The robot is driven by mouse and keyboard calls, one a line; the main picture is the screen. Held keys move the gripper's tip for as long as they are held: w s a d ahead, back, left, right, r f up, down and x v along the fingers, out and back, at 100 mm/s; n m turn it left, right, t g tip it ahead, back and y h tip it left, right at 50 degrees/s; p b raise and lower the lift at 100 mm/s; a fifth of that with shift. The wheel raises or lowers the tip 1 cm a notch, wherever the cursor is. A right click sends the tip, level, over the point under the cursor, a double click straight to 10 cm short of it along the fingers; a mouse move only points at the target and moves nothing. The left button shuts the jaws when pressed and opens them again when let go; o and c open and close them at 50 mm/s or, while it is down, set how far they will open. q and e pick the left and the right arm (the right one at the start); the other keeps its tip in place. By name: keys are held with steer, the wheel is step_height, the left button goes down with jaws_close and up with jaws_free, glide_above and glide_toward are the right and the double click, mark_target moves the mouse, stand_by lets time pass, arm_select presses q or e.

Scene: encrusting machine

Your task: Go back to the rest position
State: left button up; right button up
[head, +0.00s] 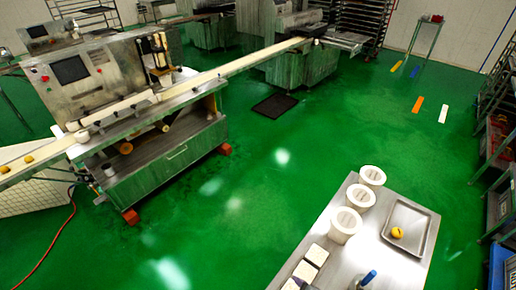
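Neither of my grippers shows in the head view, and no part of my arms can be made out. The encrusting machine (75,85) stands at the left with its conveyor (215,75) running up to the right. A steel table (345,253) is at the bottom right. A metal tray (421,233) lies on it with a round yellow piece (397,232) inside.
Three white tubs (345,226) stand in a row on the table. White blocks (305,271) and a blue-topped object (368,277) are near its front. Racks with crates (497,135) line the right side. The green floor (250,190) between machine and table is clear.

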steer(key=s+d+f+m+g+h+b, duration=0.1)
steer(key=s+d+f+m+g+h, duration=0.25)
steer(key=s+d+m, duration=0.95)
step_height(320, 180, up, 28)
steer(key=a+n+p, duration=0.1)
steer(key=p, duration=2.6)
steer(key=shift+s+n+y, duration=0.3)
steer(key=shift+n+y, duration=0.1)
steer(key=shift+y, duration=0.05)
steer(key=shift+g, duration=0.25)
